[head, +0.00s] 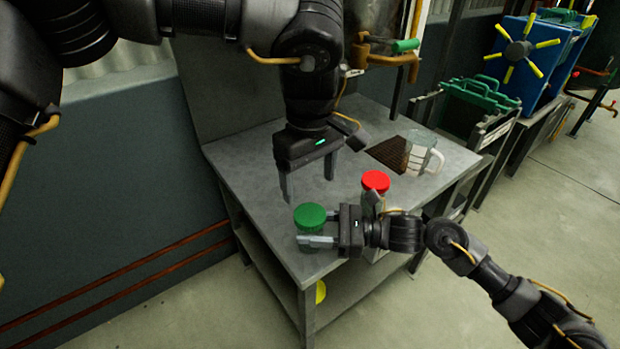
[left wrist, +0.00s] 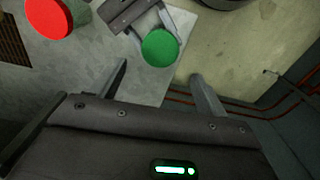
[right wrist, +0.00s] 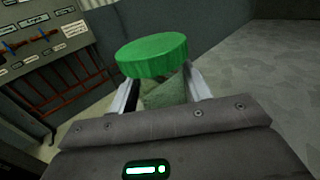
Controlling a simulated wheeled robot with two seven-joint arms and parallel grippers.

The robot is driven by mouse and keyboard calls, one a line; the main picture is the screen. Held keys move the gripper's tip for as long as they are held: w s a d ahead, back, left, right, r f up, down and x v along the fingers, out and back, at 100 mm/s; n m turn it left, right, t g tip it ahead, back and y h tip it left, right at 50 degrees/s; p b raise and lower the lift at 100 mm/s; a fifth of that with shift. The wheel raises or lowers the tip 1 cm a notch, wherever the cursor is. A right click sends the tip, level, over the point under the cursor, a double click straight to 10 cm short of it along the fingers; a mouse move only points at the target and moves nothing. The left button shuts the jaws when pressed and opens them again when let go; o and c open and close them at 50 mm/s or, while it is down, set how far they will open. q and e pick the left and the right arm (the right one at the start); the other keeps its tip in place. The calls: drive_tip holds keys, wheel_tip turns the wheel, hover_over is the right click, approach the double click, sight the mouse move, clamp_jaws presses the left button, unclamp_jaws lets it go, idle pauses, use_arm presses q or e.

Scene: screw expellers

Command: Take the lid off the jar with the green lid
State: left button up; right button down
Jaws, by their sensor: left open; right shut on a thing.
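The jar with the green lid (head: 310,217) stands at the near left corner of the metal table. The lid also shows in the left wrist view (left wrist: 160,47). My right gripper (head: 318,241) is shut on the jar's body (right wrist: 164,92), just below the lid. The green lid (right wrist: 152,54) sits on top of the jar in the right wrist view. My left gripper (head: 308,186) is open and empty, pointing down. It is above and behind the green lid, apart from it; its fingers (left wrist: 158,88) show spread in the left wrist view.
A jar with a red lid (head: 375,181) stands right of the green one, close to my right arm. A clear glass jug (head: 422,152) and a dark grate (head: 388,153) are farther back on the table (head: 240,150). The table's left edge is close to the green jar.

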sight(310, 214)
use_arm(q)
drive_tip(key=shift+m, duration=0.3)
drive_tip(key=shift+f, duration=4)
